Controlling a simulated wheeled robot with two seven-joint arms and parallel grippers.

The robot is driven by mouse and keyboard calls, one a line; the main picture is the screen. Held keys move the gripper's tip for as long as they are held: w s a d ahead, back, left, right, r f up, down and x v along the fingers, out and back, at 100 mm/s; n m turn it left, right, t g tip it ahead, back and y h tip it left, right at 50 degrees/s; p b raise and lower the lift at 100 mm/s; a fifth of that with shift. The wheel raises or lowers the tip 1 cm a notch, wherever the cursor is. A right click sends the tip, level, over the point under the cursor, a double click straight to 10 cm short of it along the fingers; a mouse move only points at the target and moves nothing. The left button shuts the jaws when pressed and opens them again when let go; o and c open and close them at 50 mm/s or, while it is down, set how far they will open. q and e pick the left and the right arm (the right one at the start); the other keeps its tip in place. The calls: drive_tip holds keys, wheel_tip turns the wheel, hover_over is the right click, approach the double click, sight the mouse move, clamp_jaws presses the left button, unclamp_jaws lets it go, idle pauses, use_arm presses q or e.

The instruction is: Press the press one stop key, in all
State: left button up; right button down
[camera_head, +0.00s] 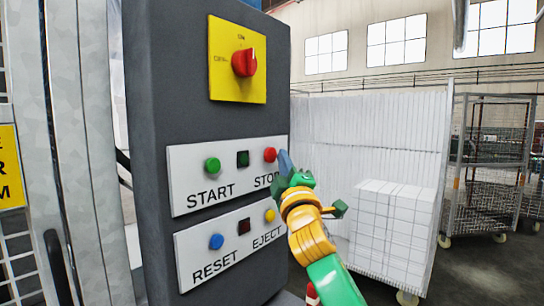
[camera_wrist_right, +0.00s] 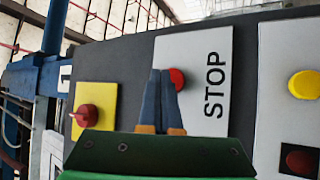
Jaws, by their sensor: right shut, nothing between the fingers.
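The red stop key (camera_head: 270,154) is a round button at the right end of the upper white plate (camera_head: 192,205), above the word STOP. My right gripper (camera_head: 284,160) is shut and empty, its blue fingertips just right of the stop key in the head view. In the right wrist view the stop key (camera_wrist_right: 178,79) shows right behind the shut fingertips (camera_wrist_right: 166,75), which partly cover it. I cannot tell whether the fingertips touch it. My left gripper is not in view.
The upper plate also has a green START button (camera_head: 212,165) and a dark green lamp (camera_head: 243,158). Below are a blue RESET button (camera_head: 216,241), a dark red lamp (camera_head: 244,226) and a yellow EJECT button (camera_head: 269,215). A red rotary switch (camera_head: 244,62) sits above. White blocks (camera_head: 392,235) stand at right.

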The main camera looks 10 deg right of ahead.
idle(0.8)
drive_tip(key=shift+w+a, duration=0.3)
drive_tip(key=shift+w, duration=0.05)
drive_tip(key=shift+w+a+p, duration=0.2)
drive_tip(key=shift+w+p, duration=0.1)
drive_tip(key=shift+p, duration=0.15)
idle(0.6)
drive_tip(key=shift+s+d, duration=0.35)
drive_tip(key=shift+s, duration=0.25)
